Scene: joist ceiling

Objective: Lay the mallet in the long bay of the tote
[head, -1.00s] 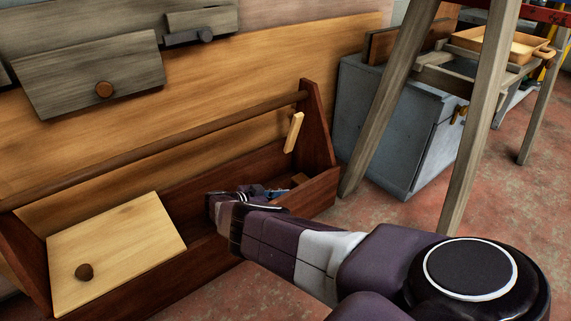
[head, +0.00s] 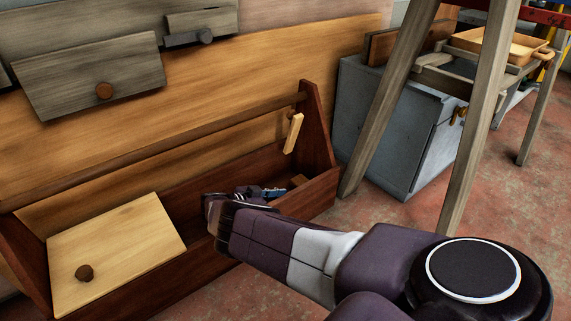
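The tote (head: 318,150) is a long dark red-brown wooden box with a round bar handle along its top. A pale lid (head: 120,255) with a dark knob covers its left part; its middle and right part are open. My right gripper (head: 222,205) reaches in from the right, over the front wall of the open part. Its fingers are mostly hidden by my own wrist, so I cannot tell whether it is open or holds anything. A small blue item (head: 272,193) and a brown block-like piece (head: 299,181) show beyond it inside the tote. I cannot make out the mallet for certain. My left gripper is out of view.
A pale wooden strip (head: 293,133) stands by the tote's right end. Grey drawer fronts (head: 90,78) are above the tote. A wooden trestle leg (head: 390,95) and a blue-grey cabinet (head: 385,130) stand to the right. The red floor in front is open.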

